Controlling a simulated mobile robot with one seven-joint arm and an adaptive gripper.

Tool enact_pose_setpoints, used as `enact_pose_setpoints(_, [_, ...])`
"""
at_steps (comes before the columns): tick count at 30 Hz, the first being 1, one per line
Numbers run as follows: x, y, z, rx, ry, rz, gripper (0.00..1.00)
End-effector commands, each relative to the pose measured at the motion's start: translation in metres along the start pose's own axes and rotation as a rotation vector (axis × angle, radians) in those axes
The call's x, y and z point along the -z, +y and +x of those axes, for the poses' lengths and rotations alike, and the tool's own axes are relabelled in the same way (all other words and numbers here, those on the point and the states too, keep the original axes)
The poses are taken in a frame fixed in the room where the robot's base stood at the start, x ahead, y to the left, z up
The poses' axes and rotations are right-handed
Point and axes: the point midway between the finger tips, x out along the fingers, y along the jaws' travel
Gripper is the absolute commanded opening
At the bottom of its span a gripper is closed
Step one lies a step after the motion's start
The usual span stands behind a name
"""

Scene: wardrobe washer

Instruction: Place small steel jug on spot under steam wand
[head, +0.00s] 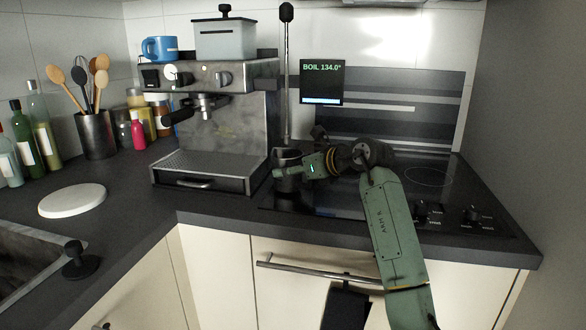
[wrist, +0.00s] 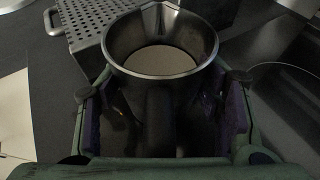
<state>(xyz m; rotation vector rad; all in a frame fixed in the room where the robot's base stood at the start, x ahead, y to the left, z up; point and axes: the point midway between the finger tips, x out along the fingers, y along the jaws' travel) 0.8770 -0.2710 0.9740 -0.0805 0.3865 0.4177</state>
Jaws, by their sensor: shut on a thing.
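The small steel jug (head: 287,157) is upright at the right of the coffee machine (head: 215,125), at the cooktop's left edge. In the wrist view the jug (wrist: 162,85) stands between my fingers, with a pale round surface inside it. My gripper (wrist: 163,97) is shut on the jug; in the head view my gripper (head: 290,175) comes in from the right. A tall thin rod (head: 286,75) with a black top rises behind the jug; I cannot tell whether it is the steam wand. The spot is not clearly visible, and the jug's base is hidden.
The perforated drip tray (wrist: 95,22) lies left of the jug. The black cooktop (head: 425,180) with knobs is at the right. A display (head: 322,82) reads "BOIL 134.0°". A white disc (head: 72,200) and a tamper (head: 80,260) lie on the left counter.

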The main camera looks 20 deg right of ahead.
Motion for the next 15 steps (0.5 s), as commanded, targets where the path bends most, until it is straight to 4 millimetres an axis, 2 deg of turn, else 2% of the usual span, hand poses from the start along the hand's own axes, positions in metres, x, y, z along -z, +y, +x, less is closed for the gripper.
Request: enact_pose_setpoints(15, [0.0064, 0.0002, 0.0024, 0.0, -0.001, -0.001, 0.26])
